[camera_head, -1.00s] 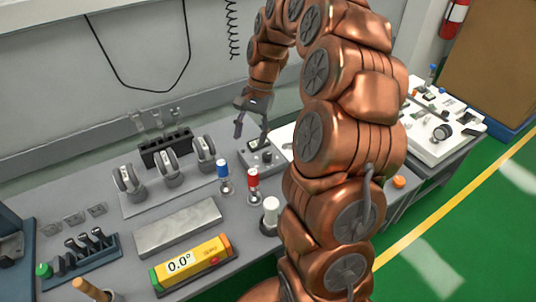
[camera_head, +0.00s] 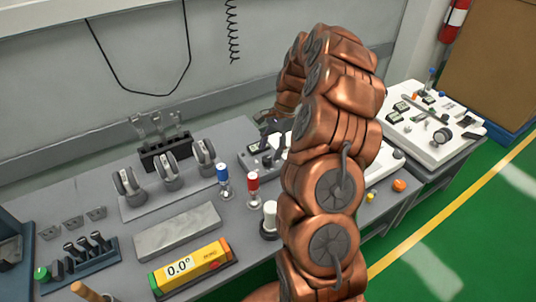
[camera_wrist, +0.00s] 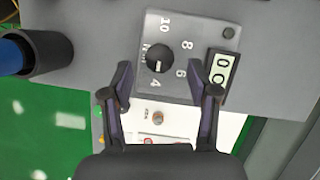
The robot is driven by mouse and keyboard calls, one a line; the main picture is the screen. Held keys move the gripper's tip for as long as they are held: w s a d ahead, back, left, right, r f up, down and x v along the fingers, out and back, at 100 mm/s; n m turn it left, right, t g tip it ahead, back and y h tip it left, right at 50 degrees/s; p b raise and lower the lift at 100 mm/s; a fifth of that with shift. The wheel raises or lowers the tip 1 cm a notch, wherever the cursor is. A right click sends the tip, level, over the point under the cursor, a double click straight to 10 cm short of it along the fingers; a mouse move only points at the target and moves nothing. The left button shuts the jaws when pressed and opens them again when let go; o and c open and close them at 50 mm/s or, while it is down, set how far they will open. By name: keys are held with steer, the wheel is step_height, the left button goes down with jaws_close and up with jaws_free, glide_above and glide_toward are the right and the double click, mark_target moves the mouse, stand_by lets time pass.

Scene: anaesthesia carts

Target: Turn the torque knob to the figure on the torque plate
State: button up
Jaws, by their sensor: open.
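The torque knob (camera_wrist: 160,58) is a round black knob on a grey plate (camera_wrist: 185,92) in the wrist view. The figures 10, 8, 6 and 4 stand around it. A small light mark shows near the knob's lower edge. A small plate with dark figures (camera_wrist: 222,72) sits right of the dial; its figure is cut by my finger and I cannot read it surely. My gripper (camera_wrist: 160,72) is open, its fingers apart on either side of the knob in the picture; contact is not visible. In the head view the grey unit (camera_head: 246,160) is partly behind my arm.
In the wrist view a blue-topped dark cylinder (camera_wrist: 48,52) stands at left. In the head view, blue (camera_head: 223,172) and red-topped (camera_head: 252,182) pieces stand left of my arm. A yellow level (camera_head: 190,266) reading 0.0° lies in front. A white panel (camera_head: 450,152) is at right.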

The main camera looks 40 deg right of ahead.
mark_target(268, 157)
steer(key=shift+x, duration=1.5)
jaws_close()
